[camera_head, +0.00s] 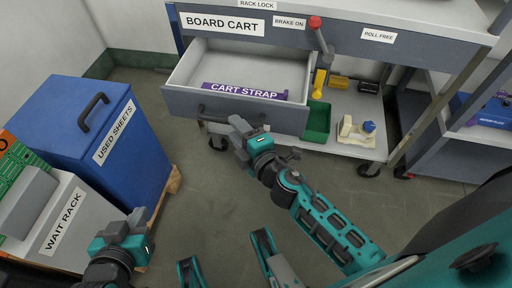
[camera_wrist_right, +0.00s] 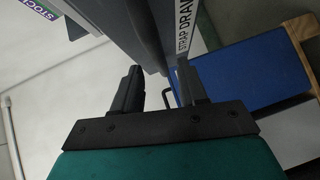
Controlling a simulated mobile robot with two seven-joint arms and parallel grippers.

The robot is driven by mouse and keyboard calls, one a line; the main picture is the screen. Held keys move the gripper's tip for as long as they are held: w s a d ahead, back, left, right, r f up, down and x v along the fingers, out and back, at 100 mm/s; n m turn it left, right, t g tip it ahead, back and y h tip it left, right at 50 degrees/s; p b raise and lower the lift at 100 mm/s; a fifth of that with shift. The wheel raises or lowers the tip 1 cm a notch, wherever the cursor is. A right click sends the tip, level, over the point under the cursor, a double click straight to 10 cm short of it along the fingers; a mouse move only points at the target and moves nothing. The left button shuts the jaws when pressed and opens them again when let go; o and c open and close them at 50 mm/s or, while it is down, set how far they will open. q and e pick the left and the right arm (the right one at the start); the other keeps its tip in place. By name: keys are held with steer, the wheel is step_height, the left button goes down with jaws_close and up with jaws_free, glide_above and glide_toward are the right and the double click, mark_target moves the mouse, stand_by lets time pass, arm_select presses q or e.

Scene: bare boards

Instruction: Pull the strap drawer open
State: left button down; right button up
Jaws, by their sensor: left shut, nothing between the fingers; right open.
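The strap drawer (camera_head: 285,118) is a grey drawer under the board cart's top. In the head view it stands pulled out, its pale inside showing. A purple cart strap (camera_head: 243,92) lies in it. A dark bar handle (camera_head: 215,116) runs along its front. My right gripper (camera_head: 240,127) is open at the drawer front by the handle. In the right wrist view the gripper (camera_wrist_right: 160,88) has its fingers apart below the drawer front, beside the "STRAP DRAW" label (camera_wrist_right: 183,35); I cannot tell whether they touch the handle. My left gripper (camera_head: 122,228) is shut and empty, low at the left.
A blue used-sheets bin (camera_head: 75,115) stands left of the drawer, with the wait rack (camera_head: 50,225) in front. The cart's lower shelf (camera_head: 345,105) holds a green bin (camera_head: 317,122) and small parts. A grey shelf unit (camera_head: 480,135) stands right. Floor before the drawer is clear.

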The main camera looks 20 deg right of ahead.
steer(key=b+v, duration=0.1)
steer(key=v, duration=0.8)
steer(key=shift+s, duration=0.4)
steer(key=shift+d+r, duration=0.1)
